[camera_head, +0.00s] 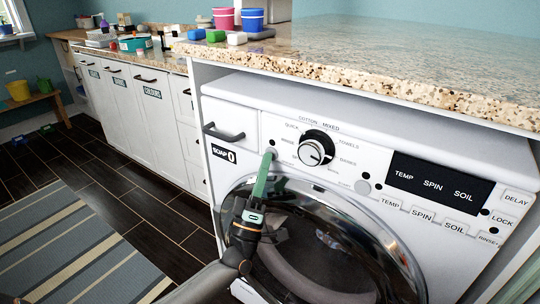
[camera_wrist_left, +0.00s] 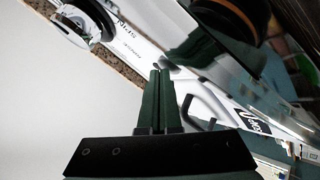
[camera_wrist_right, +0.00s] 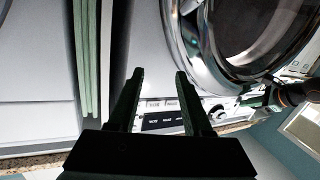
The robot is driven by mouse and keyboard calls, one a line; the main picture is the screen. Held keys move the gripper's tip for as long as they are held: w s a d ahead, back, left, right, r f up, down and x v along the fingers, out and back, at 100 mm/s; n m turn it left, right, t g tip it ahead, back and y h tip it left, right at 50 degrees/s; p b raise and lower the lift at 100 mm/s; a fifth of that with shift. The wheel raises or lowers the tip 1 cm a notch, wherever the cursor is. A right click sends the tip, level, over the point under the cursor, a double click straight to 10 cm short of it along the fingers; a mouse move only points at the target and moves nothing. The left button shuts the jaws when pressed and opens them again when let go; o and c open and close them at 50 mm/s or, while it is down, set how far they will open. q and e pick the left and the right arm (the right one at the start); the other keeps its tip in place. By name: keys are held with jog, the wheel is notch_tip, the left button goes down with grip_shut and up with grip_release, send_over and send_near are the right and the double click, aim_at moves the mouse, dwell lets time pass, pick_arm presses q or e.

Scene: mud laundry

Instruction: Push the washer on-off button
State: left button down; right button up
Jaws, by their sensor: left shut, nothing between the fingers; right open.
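The white washer (camera_head: 330,130) stands under the counter. Its panel has a dial (camera_head: 316,148), a dark display (camera_head: 440,182) and several labelled buttons. A small round light button (camera_head: 271,150) lies left of the dial, right at the tip of my left gripper (camera_head: 267,160). A larger grey round button (camera_head: 362,187) sits right of the dial. I cannot read which is the on-off button. My left gripper is shut and empty; its tips (camera_wrist_left: 161,72) point at the panel, and contact cannot be told. My right gripper (camera_wrist_right: 158,76) is open and empty, with the washer door beyond.
The granite counter (camera_head: 390,60) overhangs the washer top. The soap drawer handle (camera_head: 223,133) juts out left of the left gripper. The round glass door (camera_head: 320,245) bulges below the panel. A striped rug (camera_head: 70,245) covers the floor at left.

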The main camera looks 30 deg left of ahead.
pick_arm(q)
jog(key=shift+w, duration=0.1)
dwell(0.3)
jog(key=shift+s, duration=0.6)
pick_arm(e)
jog(key=shift+r, duration=0.25)
pick_arm(q)
jog(key=shift+s+p, duration=0.1)
jog(key=shift+p, duration=0.25)
pick_arm(e)
jog(key=shift+r, duration=0.1)
pick_arm(q)
jog(key=shift+s+a+p, duration=0.15)
jog(key=shift+s+p, duration=0.45)
jog(key=shift+s, duration=0.85)
jog(key=shift+s+a+p, duration=0.1)
jog(key=shift+s+p, duration=0.5)
jog(key=shift+s, duration=0.8)
pick_arm(e)
jog(key=shift+r, duration=1.25)
jog(key=shift+o, duration=0.2)
